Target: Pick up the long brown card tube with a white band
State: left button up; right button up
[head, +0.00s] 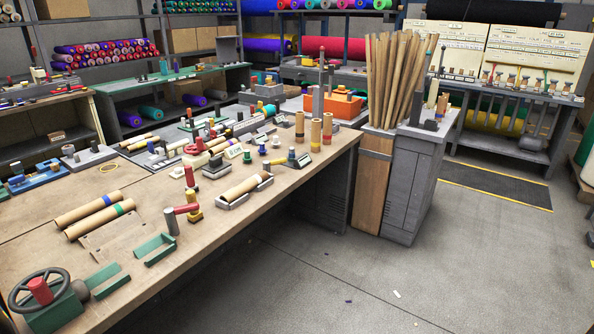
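Several long brown card tubes (392,75) stand upright and bunched together in a tall bin at the end of the workbench. I cannot make out a white band on any of them at this size. Shorter brown tubes lie on the bench: one with a blue band (88,209), one with a green band (100,220), and one in a grey tray (246,187) on which I see no clear white band. A few short tubes (316,134) stand upright near the bench's far end. Neither of my grippers is in view.
The wooden workbench (130,190) carries a green vise (50,305), green brackets (154,249) and many small tools. A grey cabinet (410,190) adjoins the tube bin. An orange crate (338,106) sits behind. The grey floor (420,270) at right is mostly clear.

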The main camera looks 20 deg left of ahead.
aim_at(236, 193)
jog(key=i+z, duration=0.2)
jog(key=i, duration=0.8)
jog(key=i+u, duration=0.35)
jog(key=i+l+u, duration=0.1)
jog(key=u, duration=0.25)
jog(key=i+l+u, duration=0.25)
jog(key=i+u, duration=0.15)
